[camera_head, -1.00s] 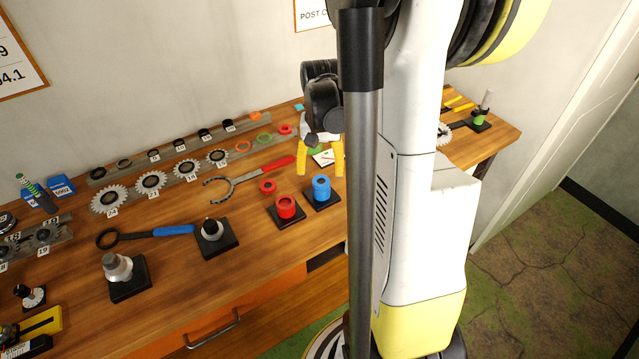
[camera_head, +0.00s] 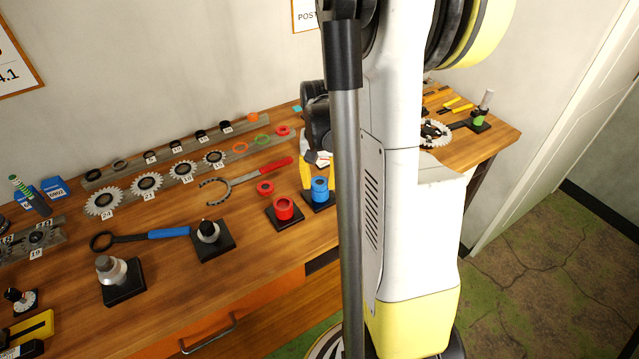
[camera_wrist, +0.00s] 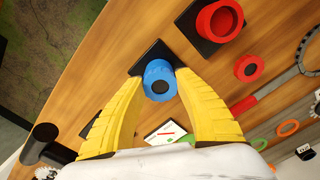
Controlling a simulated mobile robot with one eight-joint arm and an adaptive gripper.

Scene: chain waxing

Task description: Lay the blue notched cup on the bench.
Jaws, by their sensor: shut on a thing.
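The blue notched cup (camera_head: 320,189) is a short cylinder at its square black stand (camera_head: 317,207) on the wooden bench (camera_head: 262,244). It also shows in the wrist view (camera_wrist: 157,68), with a dark round opening facing the camera. My gripper (camera_wrist: 163,76) has its yellow fingers closed on both sides of the cup, and it also shows in the head view (camera_head: 319,172). I cannot tell whether the cup is still seated on the stand or slightly lifted. My arm hides part of the bench behind and to the right.
A red cup (camera_head: 284,207) stands on another black stand to the left, with a red ring (camera_head: 265,188) behind it. A red-handled hook wrench (camera_head: 262,174) lies further back. A blue-handled wrench (camera_head: 150,236) lies left. Bare wood is free in front of the stands.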

